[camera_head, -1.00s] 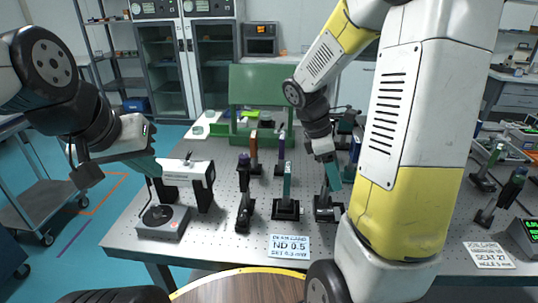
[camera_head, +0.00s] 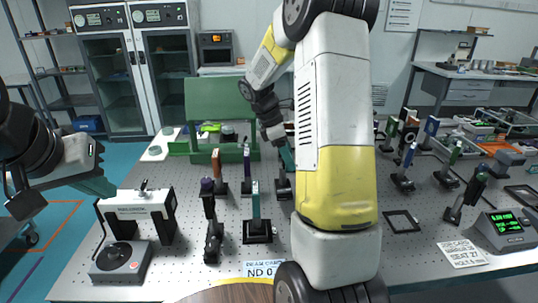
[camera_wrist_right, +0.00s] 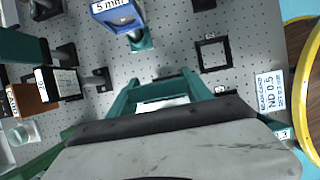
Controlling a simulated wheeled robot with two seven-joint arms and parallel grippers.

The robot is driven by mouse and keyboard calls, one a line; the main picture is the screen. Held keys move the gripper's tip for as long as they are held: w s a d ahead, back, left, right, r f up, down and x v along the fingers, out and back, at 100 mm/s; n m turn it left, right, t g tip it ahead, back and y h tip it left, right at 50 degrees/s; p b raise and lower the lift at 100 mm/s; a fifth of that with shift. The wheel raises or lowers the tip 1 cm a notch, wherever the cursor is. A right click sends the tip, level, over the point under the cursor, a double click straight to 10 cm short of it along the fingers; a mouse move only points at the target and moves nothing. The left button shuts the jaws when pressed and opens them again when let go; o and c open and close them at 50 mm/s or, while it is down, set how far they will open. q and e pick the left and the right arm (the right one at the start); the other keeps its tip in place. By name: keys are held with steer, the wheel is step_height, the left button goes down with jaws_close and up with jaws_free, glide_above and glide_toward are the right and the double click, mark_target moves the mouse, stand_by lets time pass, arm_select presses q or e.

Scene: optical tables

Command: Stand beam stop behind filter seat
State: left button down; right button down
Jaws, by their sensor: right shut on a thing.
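My right gripper (camera_head: 287,160) is over the middle of the near table, partly hidden by my own arm. It is shut on a dark post-mounted piece (camera_head: 284,187), which I take to be the beam stop; I cannot tell whether its base touches the table. In the right wrist view the teal fingers (camera_wrist_right: 160,92) close around it, and most of it is hidden. A black square outline (camera_wrist_right: 213,53) lies on the table there, possibly the filter seat. An ND 0.5 card (camera_wrist_right: 268,92) lies near it. My left gripper (camera_head: 97,182) is at the left, its jaw gap unclear.
A teal post (camera_head: 256,205) and a dark purple-topped post (camera_head: 208,205) stand left of my right arm. A white-topped instrument (camera_head: 140,205) is at left. A blue 5 mm piece (camera_wrist_right: 118,14) stands nearby.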

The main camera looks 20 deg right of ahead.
steer(key=shift+w+d+f, duration=0.2)
steer(key=shift+w+f, duration=0.45)
steer(key=shift+w, duration=0.1)
steer(key=shift+w+d+f, duration=0.15)
steer(key=shift+w+f, duration=0.5)
steer(key=shift+w, duration=0.05)
steer(key=shift+w+d+f, duration=0.2)
steer(key=shift+w+f, duration=0.45)
steer(key=shift+w, duration=0.1)
steer(key=shift+c, duration=2.2)
jaws_free()
steer(key=shift+f, duration=0.15)
steer(key=s+a+r+m+t+y, duration=0.1)
steer(key=s+a+r, duration=0.15)
steer(key=r, duration=0.55)
steer(key=s+a+r+m, duration=0.1)
steer(key=a+r, duration=0.3)
steer(key=r, duration=0.4)
steer(key=s+a+r+m+t+y, duration=0.1)
steer(key=s+a+m+t+y, duration=0.1)
steer(key=s+m, duration=0.4)
steer(key=s+a+r+m+t+y, duration=0.2)
steer(key=s+a+m, duration=0.4)
steer(key=s, duration=1)
steer(key=shift+s+a+t+y, duration=0.4)
steer(key=shift+a+t+y, duration=0.4)
steer(key=shift+t, duration=0.4)
